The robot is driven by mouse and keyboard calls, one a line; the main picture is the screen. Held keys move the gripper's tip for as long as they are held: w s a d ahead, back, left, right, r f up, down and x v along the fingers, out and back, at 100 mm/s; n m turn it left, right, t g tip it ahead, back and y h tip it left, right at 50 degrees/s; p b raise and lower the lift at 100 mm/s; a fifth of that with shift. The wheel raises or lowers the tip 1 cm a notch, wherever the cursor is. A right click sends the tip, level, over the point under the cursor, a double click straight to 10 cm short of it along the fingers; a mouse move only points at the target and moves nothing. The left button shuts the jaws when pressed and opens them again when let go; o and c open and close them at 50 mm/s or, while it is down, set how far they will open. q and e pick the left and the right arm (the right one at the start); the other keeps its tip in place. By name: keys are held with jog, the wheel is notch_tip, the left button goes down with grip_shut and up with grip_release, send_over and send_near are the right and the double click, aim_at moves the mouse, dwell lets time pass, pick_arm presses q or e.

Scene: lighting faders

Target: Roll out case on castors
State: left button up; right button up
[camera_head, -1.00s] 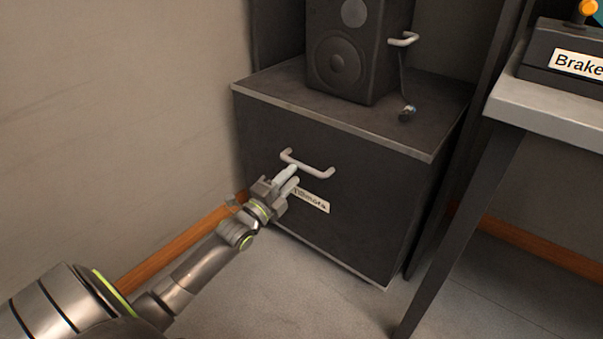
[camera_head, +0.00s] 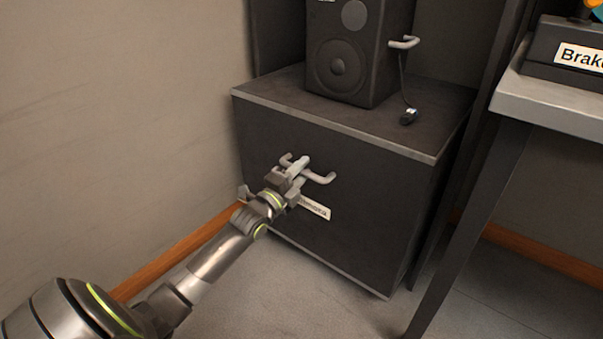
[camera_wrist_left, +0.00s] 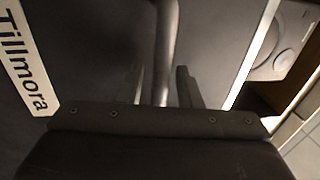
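The dark case (camera_head: 350,235) stands on the floor against the wall, with a pale metal handle (camera_head: 321,179) and a white label on its front. My left gripper (camera_head: 301,170) is at this handle. In the left wrist view the handle bar (camera_wrist_left: 165,45) runs between the two fingers of my left gripper (camera_wrist_left: 161,85). Small gaps show between bar and fingers, so the gripper looks open around it. The label reading "Tillmora" (camera_wrist_left: 25,65) lies to the left there. The castors are not visible. My right gripper is not in view.
A black speaker (camera_head: 343,60) with a handle and a hanging plug (camera_head: 409,117) stands on top of the case. A table (camera_head: 560,112) is at the right, its dark leg (camera_head: 465,235) near the case. The floor in front (camera_head: 300,300) is clear.

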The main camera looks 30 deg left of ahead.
pick_arm(q)
grip_shut()
dwell(0.5)
jog(key=shift+s, duration=0.1)
